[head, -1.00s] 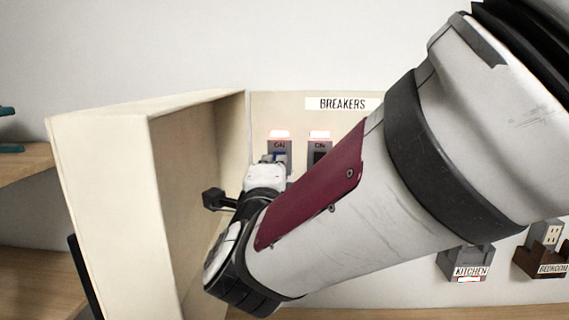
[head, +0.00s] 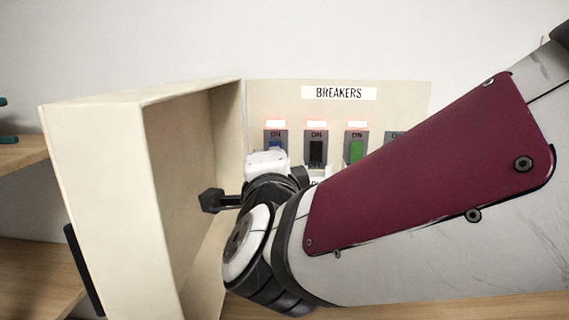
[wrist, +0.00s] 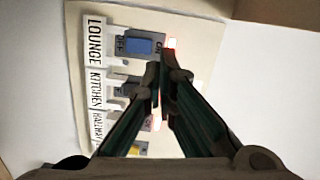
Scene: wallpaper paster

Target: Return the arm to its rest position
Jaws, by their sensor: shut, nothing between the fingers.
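My gripper (wrist: 163,62) shows in the wrist view with its two dark green fingers together at the tips, holding nothing. It is in front of the breaker panel (head: 415,97), over the switch column, close to the blue switch (wrist: 140,46) labelled LOUNGE. I cannot tell whether it touches a switch. In the head view my arm reaches in from the right, and its wrist hides the fingers and the lower panel. The blue, black (head: 316,151) and green (head: 356,151) switches there are marked ON under glowing lights. A further switch (head: 396,136) is partly hidden.
The panel's cream door (head: 95,190) stands open at the left, close to my wrist. Wooden shelves (head: 30,275) are further left. Bare wall (head: 320,35) lies above the panel, with free room there.

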